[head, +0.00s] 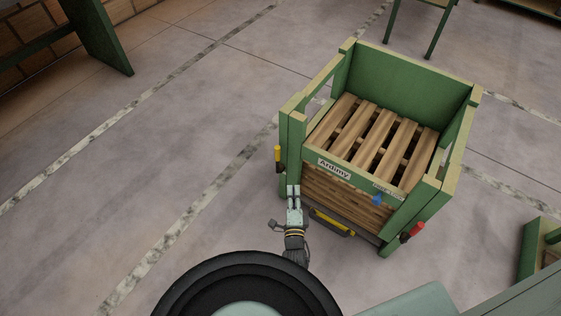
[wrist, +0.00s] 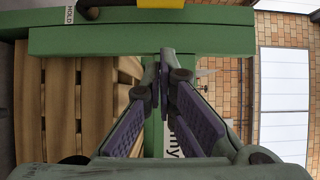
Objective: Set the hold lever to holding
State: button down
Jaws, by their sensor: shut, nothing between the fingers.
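The hold lever (head: 277,156) has a yellow grip and stands on the outer side of the green frame's near left post. In the wrist view a yellow part (wrist: 160,4), probably this lever, is cut off at the top edge, beside a dark pivot and a white "HOLD" label (wrist: 69,14). My gripper (head: 293,190) is at the near left corner of the frame, below and right of the lever in the head view, apart from it. In the wrist view its fingertips (wrist: 160,76) are together, with nothing between them, in front of the green post.
The green frame (head: 412,74) holds a stack of wooden pallets (head: 372,140). A red handle (head: 412,232) is on its near right post, and a blue part (head: 377,198) is on the front. A yellow bar (head: 332,222) lies low in front. The floor left of the frame is clear.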

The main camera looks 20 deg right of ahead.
aim_at(278, 160)
dwell(0.3)
jog(key=w+a+b+x, duration=0.1)
jog(key=a+b+x, duration=0.1)
jog(key=b+x, duration=0.5)
jog(key=shift+a+x, duration=0.25)
jog(key=shift+x, duration=2.45)
jog(key=shift+w, duration=0.25)
jog(key=shift+w+a, duration=0.1)
jog(key=shift+a, duration=0.1)
